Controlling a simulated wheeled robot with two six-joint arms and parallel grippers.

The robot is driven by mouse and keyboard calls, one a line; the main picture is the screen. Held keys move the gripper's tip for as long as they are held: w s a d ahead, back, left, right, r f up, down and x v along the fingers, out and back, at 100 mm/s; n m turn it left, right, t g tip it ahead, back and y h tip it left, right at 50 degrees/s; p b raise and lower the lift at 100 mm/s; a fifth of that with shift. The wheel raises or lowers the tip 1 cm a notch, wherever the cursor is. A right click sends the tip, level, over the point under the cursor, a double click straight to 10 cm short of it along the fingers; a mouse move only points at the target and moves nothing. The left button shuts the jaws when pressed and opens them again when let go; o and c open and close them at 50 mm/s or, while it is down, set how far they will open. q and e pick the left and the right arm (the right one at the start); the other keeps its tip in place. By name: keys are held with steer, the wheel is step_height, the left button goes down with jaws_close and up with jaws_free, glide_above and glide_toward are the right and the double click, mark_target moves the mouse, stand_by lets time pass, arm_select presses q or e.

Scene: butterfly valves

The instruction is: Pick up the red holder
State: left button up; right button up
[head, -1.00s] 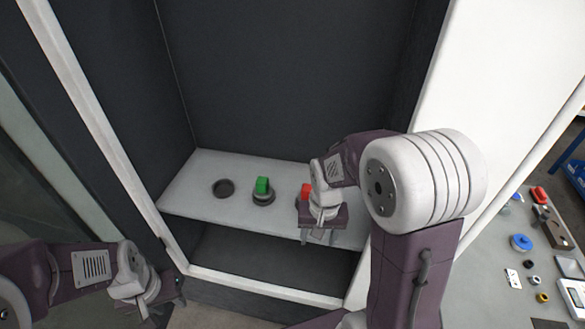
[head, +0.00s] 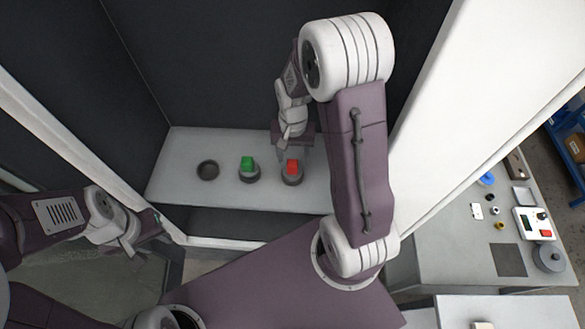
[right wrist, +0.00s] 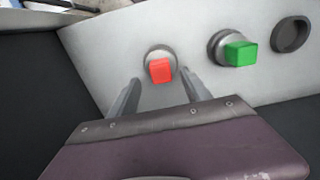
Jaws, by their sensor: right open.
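The red holder (head: 292,168) has a red block on a round grey base and stands on the light shelf (head: 222,196) inside the dark cabinet. It also shows in the right wrist view (right wrist: 161,69), beyond and between the fingertips. My right gripper (head: 293,155) is open and empty, just behind and above the red holder in the head view. Its two fingers in the right wrist view (right wrist: 160,88) point toward the holder without visibly gripping it. My left gripper (head: 150,228) is at the left, outside the cabinet, away from the holder; its jaw opening is unclear.
A green holder (head: 248,168) stands left of the red one, with an empty dark round ring (head: 208,170) further left. The cabinet's white front frame (head: 215,242) edges the shelf. A table (head: 450,235) with small parts is at the right.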

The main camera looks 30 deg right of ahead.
mark_target(292, 162)
step_height(292, 162, down, 4)
steer(key=shift+w+a+f+p, duration=0.1)
steer(key=shift+a+f+p, duration=0.1)
steer(key=shift+p, duration=0.55)
steer(key=shift+s+d+f, duration=0.1)
steer(key=shift+s+f, duration=0.1)
steer(key=shift+f, duration=0.05)
steer(key=shift+w, duration=0.1)
jaws_close()
steer(key=shift+w, duration=0.1)
stand_by(0.4)
